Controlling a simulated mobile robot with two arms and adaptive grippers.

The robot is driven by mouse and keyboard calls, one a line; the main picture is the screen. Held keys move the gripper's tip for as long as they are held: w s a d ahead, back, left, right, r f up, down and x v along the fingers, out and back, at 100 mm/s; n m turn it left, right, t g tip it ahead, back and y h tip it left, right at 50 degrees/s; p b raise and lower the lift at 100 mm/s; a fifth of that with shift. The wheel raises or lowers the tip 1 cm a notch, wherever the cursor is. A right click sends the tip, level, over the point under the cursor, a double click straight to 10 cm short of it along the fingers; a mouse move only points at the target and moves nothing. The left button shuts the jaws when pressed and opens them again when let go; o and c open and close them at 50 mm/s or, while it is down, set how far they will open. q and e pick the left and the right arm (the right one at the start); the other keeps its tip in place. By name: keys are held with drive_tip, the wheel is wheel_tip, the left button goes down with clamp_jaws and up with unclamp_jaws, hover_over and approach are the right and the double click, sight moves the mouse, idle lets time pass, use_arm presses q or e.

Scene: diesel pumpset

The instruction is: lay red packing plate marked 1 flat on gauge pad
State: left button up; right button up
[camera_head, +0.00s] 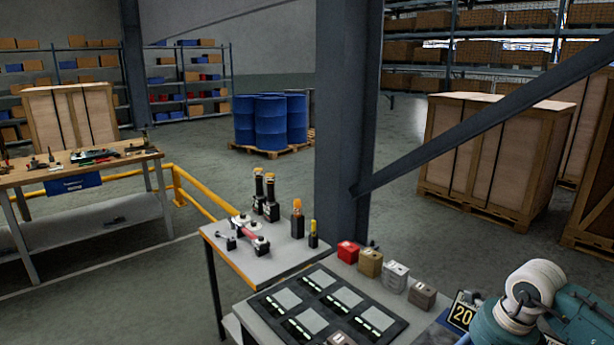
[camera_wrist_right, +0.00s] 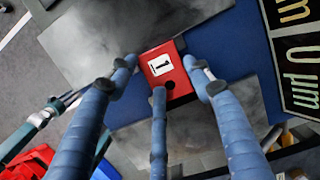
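In the right wrist view, a red plate marked 1 (camera_wrist_right: 162,66) with a dark round spot near one edge shows beyond the fingers, over blue and grey surfaces. My right gripper (camera_wrist_right: 160,66) has its blue fingers spread around the plate, one on each side and one across its lower edge. Small gaps seem to show at the sides; contact is not clear. In the head view, grey square pads (camera_head: 346,297) lie on a black panel on the near table. My right gripper's fingers and the plate are not visible there. My left gripper is not in view.
A red block (camera_head: 347,252), a tan block (camera_head: 370,262), a white block (camera_head: 395,276) and a brown block (camera_head: 422,295) line the panel's far side. A card reading 20 (camera_head: 462,311) stands beside my right arm. A side table (camera_head: 262,262) with tools adjoins a steel column.

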drive_tip(key=shift+w+d+r, duration=0.1)
drive_tip(key=shift+w+d, duration=0.05)
drive_tip(key=shift+d, duration=0.05)
drive_tip(key=shift+c, duration=0.3)
drive_tip(key=shift+w+r+p, duration=0.2)
drive_tip(key=shift+r+p, duration=0.25)
drive_tip(key=shift+r, duration=0.25)
drive_tip(key=shift+c, duration=0.8)
drive_tip(key=shift+d+r+p, duration=0.1)
drive_tip(key=shift+r+p, duration=0.6)
drive_tip(key=shift+r, duration=0.5)
clamp_jaws()
drive_tip(key=shift+s+r, duration=0.1)
